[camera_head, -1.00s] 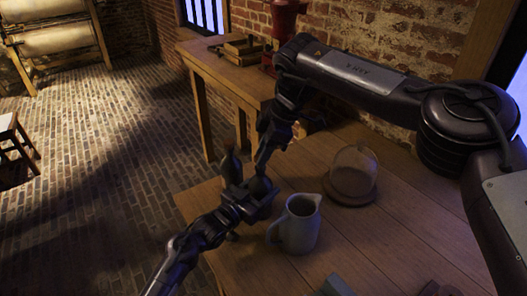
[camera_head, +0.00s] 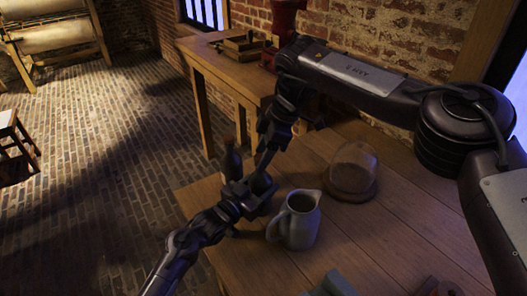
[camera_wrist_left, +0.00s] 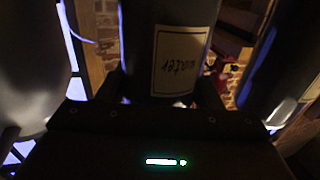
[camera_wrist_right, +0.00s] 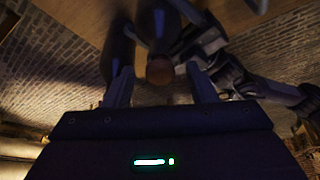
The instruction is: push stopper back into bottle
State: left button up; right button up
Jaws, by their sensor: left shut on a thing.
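My left gripper (camera_head: 250,194) is shut on a dark bottle (camera_wrist_left: 140,50), whose cream label reads "water" upside down in the left wrist view. In the head view the held bottle is mostly hidden by my grippers. A round brown stopper (camera_wrist_right: 160,70) shows at the bottle's top in the right wrist view. My right gripper (camera_wrist_right: 160,85) points at it from above, its fingers apart with the stopper between them and a gap on each side. I cannot tell how deep the stopper sits.
A second dark bottle (camera_head: 231,161) stands close behind my left gripper. A grey pitcher (camera_head: 301,228) stands just right of it. A glass dome (camera_head: 354,167) on a wooden base stands farther right.

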aim_at(253, 192)
jog(key=v, duration=1.2)
pick_arm(q)
jog(key=o, duration=1.5)
jog(key=shift+c, duration=0.2)
jog(key=v, duration=0.7)
jog(key=shift+s+a, duration=0.25)
jog(key=shift+a, duration=0.05)
pick_arm(e)
jog(key=shift+f, duration=0.2)
